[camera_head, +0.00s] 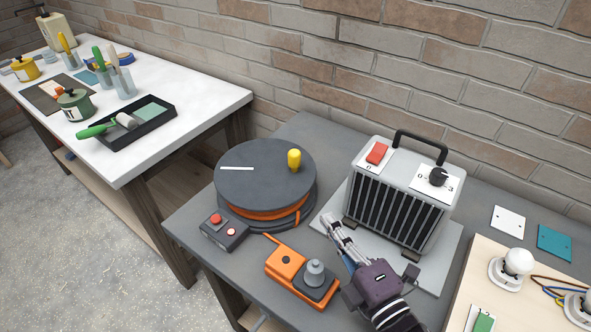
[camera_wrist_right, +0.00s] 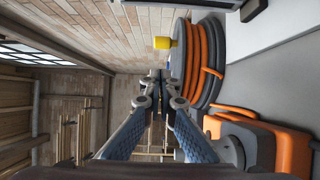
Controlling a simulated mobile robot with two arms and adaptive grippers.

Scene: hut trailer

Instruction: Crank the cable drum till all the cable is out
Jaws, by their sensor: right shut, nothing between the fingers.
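The cable drum (camera_head: 243,183) lies flat on the grey table. Its dark round top bears a white stripe and a yellow crank knob (camera_head: 294,159). Orange cable (camera_head: 262,214) shows wound under the top disc, with a short end sticking out at the front right. In the right wrist view the knob (camera_wrist_right: 163,43) and orange coils (camera_wrist_right: 190,62) stand beyond the fingers, to the right. My right gripper (camera_head: 334,220) is shut and empty, just right of the drum and apart from the knob. My left gripper is not in view.
A grey heater (camera_head: 398,240) with a handle stands close right of my right gripper. A lamp board (camera_head: 470,285) is at right; a white table (camera_head: 190,93) is at left.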

